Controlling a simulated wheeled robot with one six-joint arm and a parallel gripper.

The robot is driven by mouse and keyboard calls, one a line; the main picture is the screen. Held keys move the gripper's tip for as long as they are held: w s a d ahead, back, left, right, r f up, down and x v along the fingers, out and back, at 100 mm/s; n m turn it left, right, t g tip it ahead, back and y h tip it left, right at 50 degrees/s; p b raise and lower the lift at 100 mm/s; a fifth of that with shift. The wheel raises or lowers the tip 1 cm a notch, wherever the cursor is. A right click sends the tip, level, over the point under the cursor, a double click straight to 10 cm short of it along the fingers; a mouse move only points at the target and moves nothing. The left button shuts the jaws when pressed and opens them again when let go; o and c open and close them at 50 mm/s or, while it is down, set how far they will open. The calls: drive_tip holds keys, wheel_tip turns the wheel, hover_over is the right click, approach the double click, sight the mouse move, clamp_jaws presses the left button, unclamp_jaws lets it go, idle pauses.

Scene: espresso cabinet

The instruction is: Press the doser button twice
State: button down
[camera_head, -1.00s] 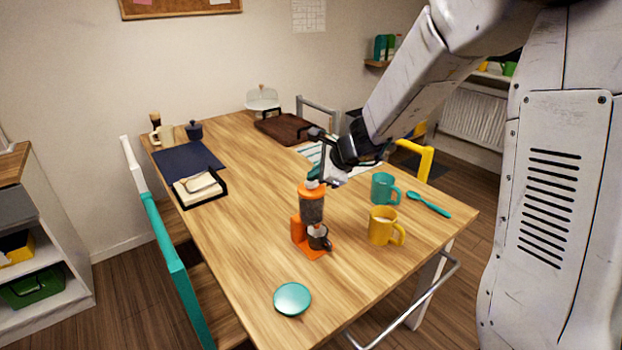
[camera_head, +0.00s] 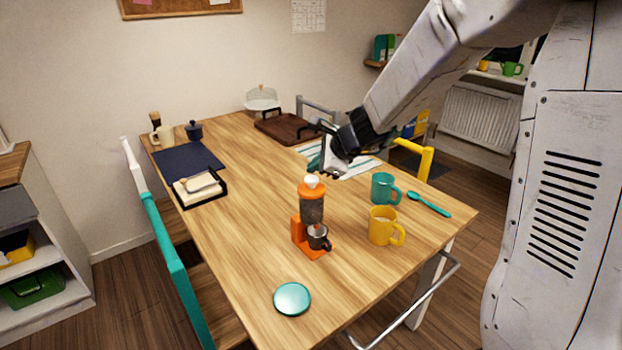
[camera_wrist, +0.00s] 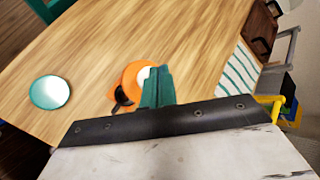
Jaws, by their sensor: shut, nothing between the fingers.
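The orange doser (camera_head: 312,205) stands upright on the wooden table, with a dark see-through body and a white button (camera_head: 312,181) on top. A dark metal cup (camera_head: 318,236) sits at its front, on the orange base.
A teal mug (camera_head: 382,188), a yellow mug (camera_head: 381,228) and a teal spoon (camera_head: 429,204) are to the right. A teal saucer (camera_head: 292,298) lies in front. A striped cloth (camera_head: 356,168) and brown tray (camera_head: 287,128) lie behind.

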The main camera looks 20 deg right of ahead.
sight(315, 179)
drive_tip(key=shift+r, duration=0.1)
drive_tip(key=shift+r, duration=2.4)
idle(0.7)
wheel_tip(315, 179, up, 4)
drive_tip(key=shift+f, duration=0.1)
drive_tip(key=shift+f, duration=4.45)
drive_tip(key=shift+f, duration=0.4)
